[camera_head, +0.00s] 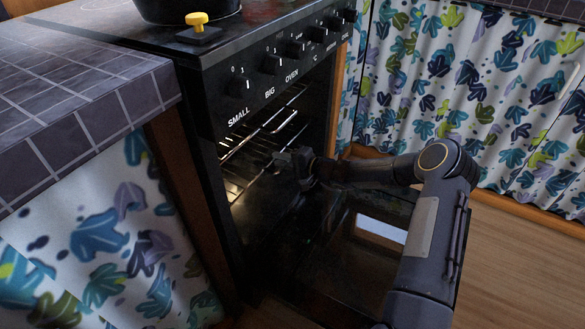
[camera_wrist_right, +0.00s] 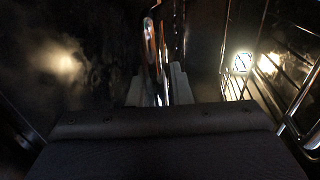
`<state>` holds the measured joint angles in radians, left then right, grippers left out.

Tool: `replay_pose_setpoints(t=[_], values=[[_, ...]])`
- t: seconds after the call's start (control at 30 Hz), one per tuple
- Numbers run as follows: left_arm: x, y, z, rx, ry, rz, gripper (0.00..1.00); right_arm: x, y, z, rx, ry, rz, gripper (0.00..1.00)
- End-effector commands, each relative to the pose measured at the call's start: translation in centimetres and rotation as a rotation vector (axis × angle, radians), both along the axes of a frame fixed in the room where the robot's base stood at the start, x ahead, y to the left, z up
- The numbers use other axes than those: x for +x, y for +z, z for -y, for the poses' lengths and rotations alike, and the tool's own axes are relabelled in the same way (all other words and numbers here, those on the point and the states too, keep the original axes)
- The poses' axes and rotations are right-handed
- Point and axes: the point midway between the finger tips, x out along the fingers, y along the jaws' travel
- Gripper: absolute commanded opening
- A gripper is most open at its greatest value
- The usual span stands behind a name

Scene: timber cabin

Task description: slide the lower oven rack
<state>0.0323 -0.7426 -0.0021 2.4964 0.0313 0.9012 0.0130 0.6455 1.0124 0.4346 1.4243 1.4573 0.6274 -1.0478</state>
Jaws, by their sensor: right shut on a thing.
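The oven (camera_head: 235,105) stands open, its door (camera_head: 340,255) folded down. Inside, the lower oven rack (camera_head: 255,176) is a set of thin metal wires below an upper rack (camera_head: 272,128). My right gripper (camera_head: 284,161) reaches over the door to the front of the lower rack and is shut on its front edge. In the right wrist view, the fingers (camera_wrist_right: 160,86) close around a thin bright bar (camera_wrist_right: 152,48); the exact contact is dark and partly hidden. My left gripper is not in view.
The stove top holds a dark pot (camera_head: 187,8) and a yellow knob-like thing (camera_head: 197,20). A tiled counter (camera_head: 80,100) stands at the left. Leaf-patterned curtains (camera_head: 470,90) hang behind. Wooden floor (camera_head: 515,260) is clear at the right.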

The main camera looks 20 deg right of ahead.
Motion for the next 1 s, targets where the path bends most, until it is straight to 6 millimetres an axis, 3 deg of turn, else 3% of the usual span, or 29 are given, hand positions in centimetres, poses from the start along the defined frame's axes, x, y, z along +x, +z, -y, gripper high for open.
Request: replay_pose_setpoints(t=[0.03,0.43,0.47,0.57,1.0], values=[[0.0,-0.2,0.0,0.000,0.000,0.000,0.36,-0.1,-1.0,-0.2,-0.011,0.002,-0.017,0.00],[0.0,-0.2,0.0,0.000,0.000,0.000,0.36,0.1,-0.9,-0.4,-0.009,0.001,-0.018,0.00],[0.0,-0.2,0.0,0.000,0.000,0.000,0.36,0.1,-0.9,-0.4,-0.009,0.001,-0.018,0.22],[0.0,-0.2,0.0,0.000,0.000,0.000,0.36,0.1,-0.8,-0.4,-0.008,0.001,-0.015,0.34],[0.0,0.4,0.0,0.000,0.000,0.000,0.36,-0.6,0.0,0.4,-0.005,-0.002,-0.011,0.34]])
